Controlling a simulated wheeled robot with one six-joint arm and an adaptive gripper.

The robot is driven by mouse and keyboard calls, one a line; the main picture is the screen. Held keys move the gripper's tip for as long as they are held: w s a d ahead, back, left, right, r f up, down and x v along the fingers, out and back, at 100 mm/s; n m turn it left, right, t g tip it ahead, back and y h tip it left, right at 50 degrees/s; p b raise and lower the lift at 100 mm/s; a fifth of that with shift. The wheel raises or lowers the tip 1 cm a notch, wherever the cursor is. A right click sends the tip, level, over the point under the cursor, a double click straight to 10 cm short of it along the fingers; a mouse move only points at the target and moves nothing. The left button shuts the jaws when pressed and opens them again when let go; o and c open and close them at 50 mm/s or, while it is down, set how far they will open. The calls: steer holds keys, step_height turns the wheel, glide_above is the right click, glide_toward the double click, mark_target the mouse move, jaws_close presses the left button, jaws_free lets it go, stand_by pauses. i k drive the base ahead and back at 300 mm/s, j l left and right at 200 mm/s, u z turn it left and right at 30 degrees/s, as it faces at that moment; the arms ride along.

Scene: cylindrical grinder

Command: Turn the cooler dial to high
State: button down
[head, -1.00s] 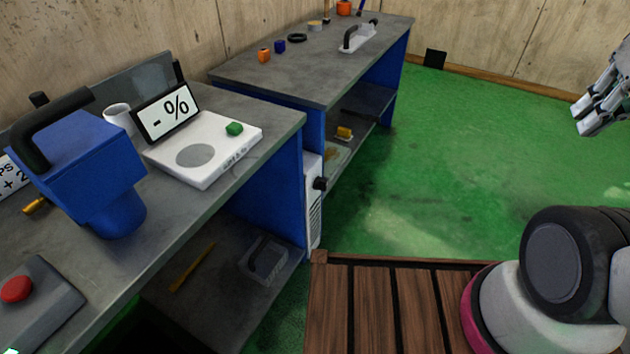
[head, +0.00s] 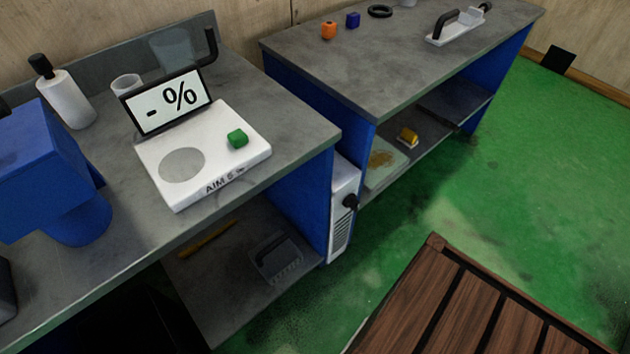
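The cooler (head: 341,222) is a narrow white box with a slotted grille low on its face. It stands between the two grey benches, against the blue end panel of the near bench. Its dial (head: 350,202) is a small black knob on the upper part of the unit, seen at an angle. The dial's setting and any marks are too small to read. My gripper is not in view now.
A wooden slatted platform (head: 470,310) lies at lower right. Green floor (head: 540,180) is open beyond it.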

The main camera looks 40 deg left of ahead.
mark_target(350, 202)
steer(key=i+l+u, duration=0.1)
steer(key=i+u, duration=0.25)
steer(key=i+l+u, duration=0.2)
steer(key=i+u, duration=0.15)
steer(key=i+l+u, duration=0.15)
steer(key=u, duration=0.3)
steer(key=i+l+u, duration=0.2)
steer(key=u, duration=0.25)
steer(key=i+l+u, duration=0.15)
steer(key=l+u, duration=0.25)
steer(key=i+l+u, duration=0.1)
steer(key=u, duration=0.35)
steer(key=l+u, duration=0.75)
steer(key=l, duration=0.2)
steer(key=k+j, duration=0.3)
steer(key=k+l+u, duration=0.1)
steer(key=l+u, duration=0.15)
steer(key=l, duration=0.15)
steer(key=k+l+u, duration=0.2)
steer(key=l, duration=0.2)
steer(key=k+l+u, duration=0.1)
steer(key=l+u, duration=0.15)
steer(key=l, duration=0.15)
